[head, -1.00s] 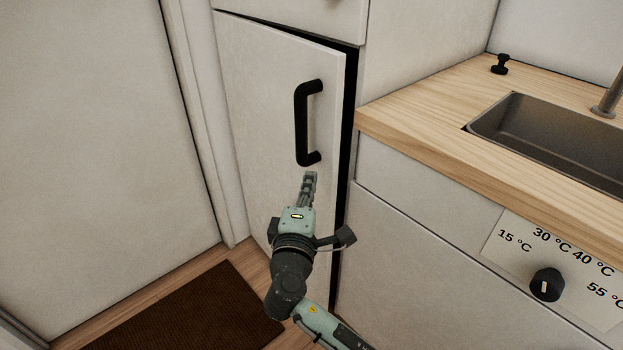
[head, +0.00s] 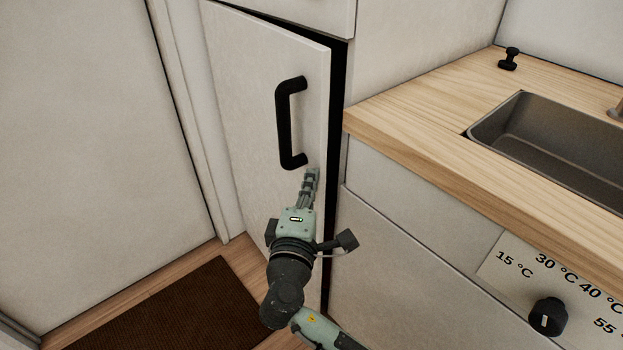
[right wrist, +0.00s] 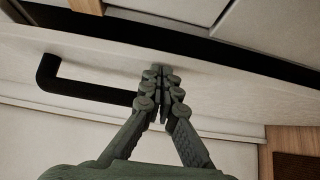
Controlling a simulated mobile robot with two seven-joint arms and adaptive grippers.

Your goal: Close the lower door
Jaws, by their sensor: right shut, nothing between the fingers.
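The lower door (head: 245,90) is a white cabinet door with a black bar handle (head: 285,125). It stands ajar, with a dark gap along its top and right edge. My right gripper (head: 312,172) is shut and empty, just below the handle's lower end and near the door's right edge. In the right wrist view the shut fingertips (right wrist: 160,70) are at the door face (right wrist: 225,92), beside the end of the handle (right wrist: 90,90). I cannot tell whether they touch the door. My left gripper is not in view.
A wooden counter (head: 440,125) with a sink (head: 550,140) is at the right, its corner close to the door's edge. A temperature knob (head: 547,316) is on the panel below. A drawer front (head: 300,10) is above the door. A brown mat (head: 170,315) lies on the floor at left.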

